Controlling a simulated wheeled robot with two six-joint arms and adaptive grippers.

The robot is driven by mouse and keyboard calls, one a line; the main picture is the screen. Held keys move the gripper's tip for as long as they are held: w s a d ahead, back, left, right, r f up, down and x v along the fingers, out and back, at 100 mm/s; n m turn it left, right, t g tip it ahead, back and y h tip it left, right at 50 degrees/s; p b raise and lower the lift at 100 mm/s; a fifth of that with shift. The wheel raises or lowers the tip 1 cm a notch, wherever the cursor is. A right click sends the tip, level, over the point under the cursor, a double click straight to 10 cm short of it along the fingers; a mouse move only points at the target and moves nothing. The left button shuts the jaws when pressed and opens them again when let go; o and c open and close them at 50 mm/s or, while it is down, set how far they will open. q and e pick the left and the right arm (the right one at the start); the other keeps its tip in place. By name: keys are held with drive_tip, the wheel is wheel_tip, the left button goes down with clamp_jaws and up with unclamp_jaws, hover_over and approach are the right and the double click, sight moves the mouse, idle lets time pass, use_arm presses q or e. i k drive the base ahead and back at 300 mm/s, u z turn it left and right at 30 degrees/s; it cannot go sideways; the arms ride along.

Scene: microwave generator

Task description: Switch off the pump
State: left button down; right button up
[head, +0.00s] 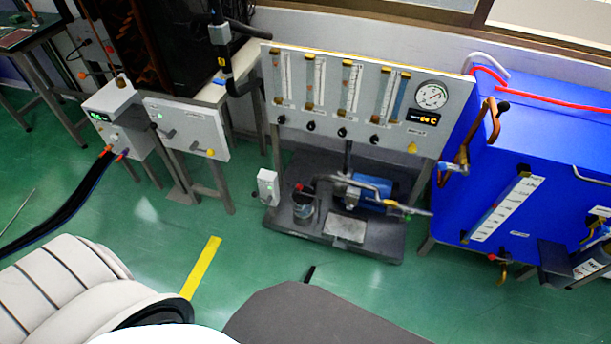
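The pump, with a blue motor body (374,191), sits low on a dark base plate (388,248) under the gauge panel. Pipes and fittings partly cover it. A small white switch box (268,187) with a green mark stands at the left edge of that base plate. Its switch position is too small to tell. Neither of my grippers can be made out in the head view.
A panel with flow tubes, knobs and a round gauge (432,95) stands above the pump. A large blue tank (557,130) is at right. White control boxes (190,128) on a stand are at left.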

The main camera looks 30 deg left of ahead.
sight(254, 193)
drive_tip(key=i, duration=1.05)
drive_tip(key=u, duration=1)
drive_tip(key=i, duration=0.5)
drive_tip(key=u, duration=0.35)
